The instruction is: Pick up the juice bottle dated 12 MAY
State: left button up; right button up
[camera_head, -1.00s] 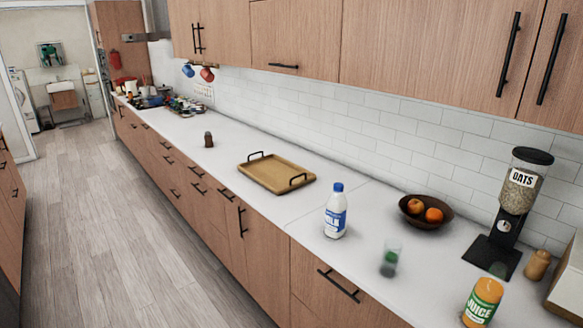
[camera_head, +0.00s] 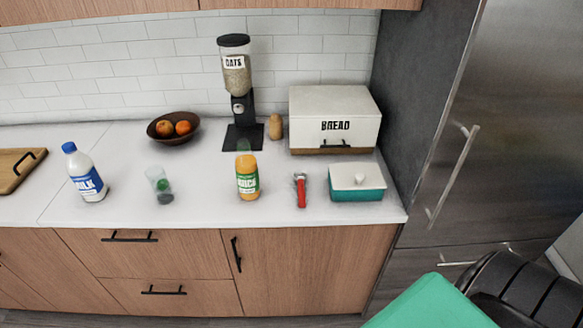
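An orange juice bottle (camera_head: 247,177) with a green and white JUICE label stands upright on the white counter, near its front edge. No date can be read on it. It is the only juice bottle I see. Neither of my grippers is in view.
On the white counter (camera_head: 110,212) stand a milk bottle (camera_head: 85,173), a glass (camera_head: 159,186), a fruit bowl (camera_head: 161,136), an oats dispenser (camera_head: 236,92), a bread box (camera_head: 335,118), a red-handled tool (camera_head: 300,190) and a teal butter dish (camera_head: 357,189). A steel fridge (camera_head: 500,130) stands at right.

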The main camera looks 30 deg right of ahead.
aim_at(247, 170)
jog(key=l+z, duration=0.1)
jog(key=z, duration=0.65)
